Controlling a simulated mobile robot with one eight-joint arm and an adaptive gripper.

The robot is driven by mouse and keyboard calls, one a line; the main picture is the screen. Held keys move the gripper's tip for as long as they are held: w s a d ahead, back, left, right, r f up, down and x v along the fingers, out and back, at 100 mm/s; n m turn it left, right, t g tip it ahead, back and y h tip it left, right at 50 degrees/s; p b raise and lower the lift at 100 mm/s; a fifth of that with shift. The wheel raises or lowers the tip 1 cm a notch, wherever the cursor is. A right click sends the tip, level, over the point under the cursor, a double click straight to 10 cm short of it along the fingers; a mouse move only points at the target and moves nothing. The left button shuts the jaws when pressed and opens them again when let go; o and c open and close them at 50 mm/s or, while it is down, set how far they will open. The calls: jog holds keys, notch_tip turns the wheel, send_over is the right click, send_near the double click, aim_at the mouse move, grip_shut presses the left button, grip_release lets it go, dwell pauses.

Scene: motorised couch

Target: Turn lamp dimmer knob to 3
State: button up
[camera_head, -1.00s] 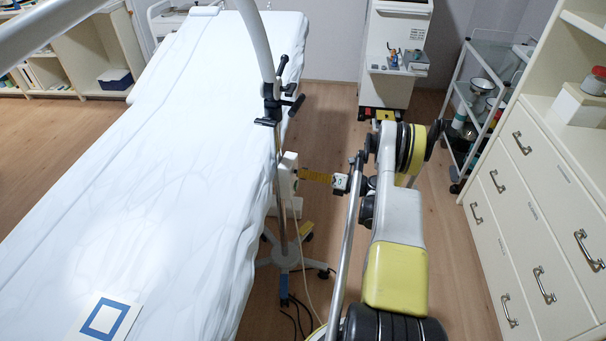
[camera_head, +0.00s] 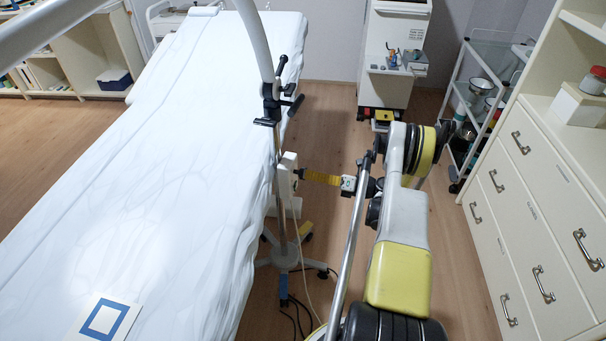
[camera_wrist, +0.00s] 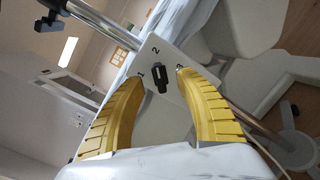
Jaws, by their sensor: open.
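The lamp dimmer is a pale box (camera_head: 287,176) on the lamp stand's pole beside the couch. In the wrist view its plate (camera_wrist: 177,96) carries a black knob (camera_wrist: 160,77). A "2" is printed above the knob and a "1" at its left; a mark by the right fingertip is partly hidden. My gripper (camera_head: 305,175) has yellow fingers pointing left at the box. In the wrist view the open fingers lie on either side of the knob, with a gap to it on both sides. I cannot tell the knob's exact setting.
The white-covered couch (camera_head: 170,150) is left of the box. The lamp pole (camera_head: 279,205) stands on a wheeled base (camera_head: 287,258) with cables on the floor. A drawer cabinet (camera_head: 535,215) is at the right, and a trolley (camera_head: 480,110) and a white machine (camera_head: 395,60) are behind.

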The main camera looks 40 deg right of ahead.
jog(key=v, duration=0.9)
